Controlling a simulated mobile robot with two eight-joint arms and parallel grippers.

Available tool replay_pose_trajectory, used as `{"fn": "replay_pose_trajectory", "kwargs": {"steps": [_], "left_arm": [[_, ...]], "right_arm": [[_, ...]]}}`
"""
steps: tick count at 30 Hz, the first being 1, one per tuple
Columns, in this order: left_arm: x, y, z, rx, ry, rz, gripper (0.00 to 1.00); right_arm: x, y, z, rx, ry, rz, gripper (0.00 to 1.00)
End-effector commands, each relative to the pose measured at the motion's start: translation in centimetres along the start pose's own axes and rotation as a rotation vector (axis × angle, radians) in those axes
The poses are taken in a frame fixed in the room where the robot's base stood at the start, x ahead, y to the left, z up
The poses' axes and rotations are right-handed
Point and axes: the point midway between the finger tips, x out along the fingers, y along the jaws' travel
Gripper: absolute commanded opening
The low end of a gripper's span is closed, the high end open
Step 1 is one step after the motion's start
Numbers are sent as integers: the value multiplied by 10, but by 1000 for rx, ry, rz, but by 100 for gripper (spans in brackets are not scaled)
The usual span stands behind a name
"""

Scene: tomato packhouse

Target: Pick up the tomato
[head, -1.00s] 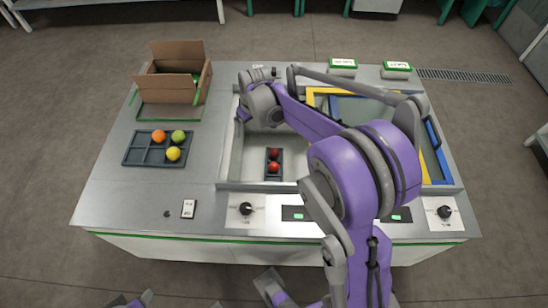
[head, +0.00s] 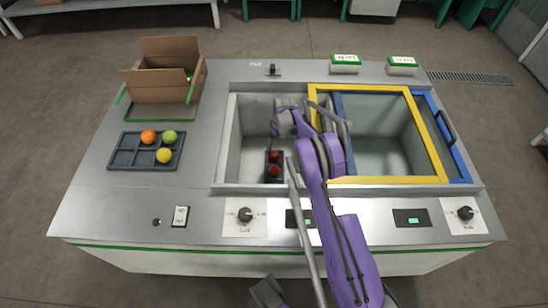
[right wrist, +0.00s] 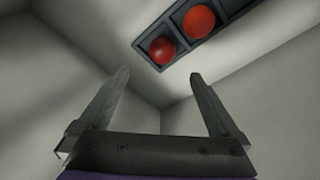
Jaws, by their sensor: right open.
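Two red tomatoes sit in a small dark tray (head: 267,162) on the floor of the left basin. The far tomato (head: 275,156) and the near tomato (head: 274,170) both show in the head view. In the right wrist view they appear as a darker red tomato (right wrist: 162,50) and a more orange-red tomato (right wrist: 199,20), at the top beyond the fingers. My right gripper (head: 275,131) is at the basin, on the far side of the tray in the head view. Its fingers (right wrist: 155,80) are spread and empty, apart from both tomatoes. My left gripper cannot be made out.
Basin walls (head: 232,140) surround the tray. A yellow frame (head: 385,180) and a blue frame (head: 462,165) edge the right basin. At left, a tray (head: 120,158) holds orange, green and yellow fruit, before a cardboard box (head: 160,88). Knobs (head: 245,215) line the front.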

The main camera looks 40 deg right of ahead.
Motion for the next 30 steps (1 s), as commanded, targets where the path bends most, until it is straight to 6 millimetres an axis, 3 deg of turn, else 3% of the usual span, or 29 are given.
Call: {"fn": "replay_pose_trajectory", "kwargs": {"steps": [4, 11, 19, 27, 30], "left_arm": [[8, 0, 2, 0, -2, 0, 50], [12, 0, 3, 0, -4, 0, 50], [24, 0, 6, 0, -7, 0, 50], [25, 0, 6, 0, -8, 0, 50], [25, 0, 6, 0, -8, 0, 50]], "right_arm": [[27, 0, 0, -1, 0, 0, 98], [45, -1, 1, 0, 0, 1, 98], [84, -4, 4, -1, 0, 1, 98], [89, -4, 4, 0, 1, 1, 98], [89, -4, 4, 0, 1, 1, 82]]}}
